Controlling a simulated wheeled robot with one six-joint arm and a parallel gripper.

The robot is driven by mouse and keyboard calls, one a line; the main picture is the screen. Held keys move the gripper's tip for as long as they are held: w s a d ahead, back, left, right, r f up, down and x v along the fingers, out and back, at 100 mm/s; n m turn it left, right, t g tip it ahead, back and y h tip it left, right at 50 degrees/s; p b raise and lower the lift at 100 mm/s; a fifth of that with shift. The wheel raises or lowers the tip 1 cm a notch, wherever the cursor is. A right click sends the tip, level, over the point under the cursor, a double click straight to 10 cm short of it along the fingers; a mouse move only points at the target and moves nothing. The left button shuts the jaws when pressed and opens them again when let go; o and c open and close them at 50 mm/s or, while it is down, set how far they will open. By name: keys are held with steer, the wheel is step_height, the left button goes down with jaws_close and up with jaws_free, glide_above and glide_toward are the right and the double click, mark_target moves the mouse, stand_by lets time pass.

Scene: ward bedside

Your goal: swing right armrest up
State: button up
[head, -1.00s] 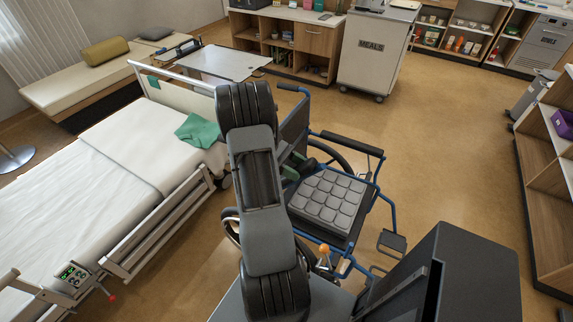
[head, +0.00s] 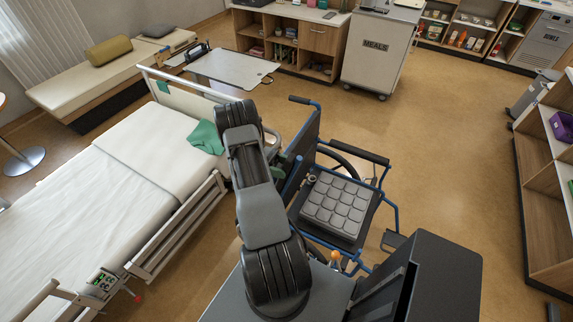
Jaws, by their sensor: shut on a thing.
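The blue-framed wheelchair (head: 335,205) stands right of my arm, with a grey padded seat and a dark upright backrest (head: 303,145). Its far armrest (head: 360,152), on the picture's right, lies level. The right armrest, on the side by my arm and the bed, is mostly hidden. A dark slanted bar (head: 294,178) close to the backrest may be part of it. My gripper (head: 281,163) is largely hidden behind my arm; only a small greenish-grey part shows beside the backrest. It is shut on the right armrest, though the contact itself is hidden.
The bed (head: 130,180) with its side rail is close on the left, a green cloth (head: 206,137) on it. An overbed table (head: 228,67) and meals cart (head: 378,50) stand behind. Shelves (head: 545,190) line the right. The floor right of the wheelchair is clear.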

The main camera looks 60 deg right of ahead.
steer(key=shift+w, duration=0.1)
steer(key=o, duration=1.3)
steer(key=shift+c, duration=0.4)
